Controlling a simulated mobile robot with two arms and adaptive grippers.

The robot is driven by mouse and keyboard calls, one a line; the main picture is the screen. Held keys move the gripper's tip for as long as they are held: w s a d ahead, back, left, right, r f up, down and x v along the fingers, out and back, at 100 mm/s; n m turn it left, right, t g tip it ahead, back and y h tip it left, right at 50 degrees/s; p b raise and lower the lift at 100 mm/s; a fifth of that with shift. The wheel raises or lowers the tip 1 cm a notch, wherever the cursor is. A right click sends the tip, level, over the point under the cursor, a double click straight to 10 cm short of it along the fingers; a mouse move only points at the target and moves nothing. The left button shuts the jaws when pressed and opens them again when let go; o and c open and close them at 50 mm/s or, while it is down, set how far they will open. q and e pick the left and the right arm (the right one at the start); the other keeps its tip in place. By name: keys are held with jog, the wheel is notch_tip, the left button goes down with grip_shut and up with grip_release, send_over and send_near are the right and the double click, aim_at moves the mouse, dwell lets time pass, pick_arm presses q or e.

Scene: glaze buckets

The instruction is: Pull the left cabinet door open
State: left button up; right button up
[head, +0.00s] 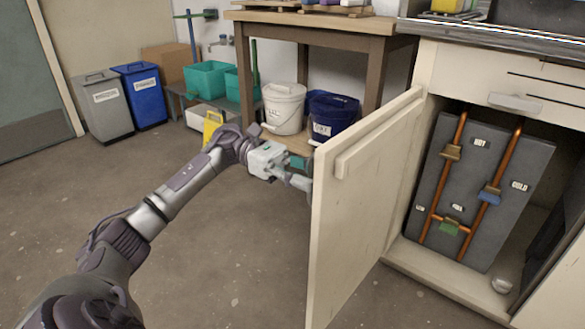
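The left cabinet door (365,205) is cream and stands swung well out from the cabinet, its inner side with a raised batten facing me. My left gripper (303,174) is at the door's outer side, close to its free edge. Its fingers show a gap near their bases, but the tips are hidden behind the door. The outer face and any handle on it are hidden, so I cannot tell whether the fingers hold something. My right gripper is not in view.
Inside the open cabinet, a grey panel (473,228) carries copper pipes and coloured valves. A small metal cup (502,285) is on the cabinet floor. A wooden table (376,75) with a white bucket (284,110) and a blue bucket (331,117) stands behind.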

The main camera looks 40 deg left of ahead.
pick_arm(q)
jog(key=a, duration=1.1)
jog(key=shift+s+a, duration=0.2)
jog(key=shift+s, duration=0.1)
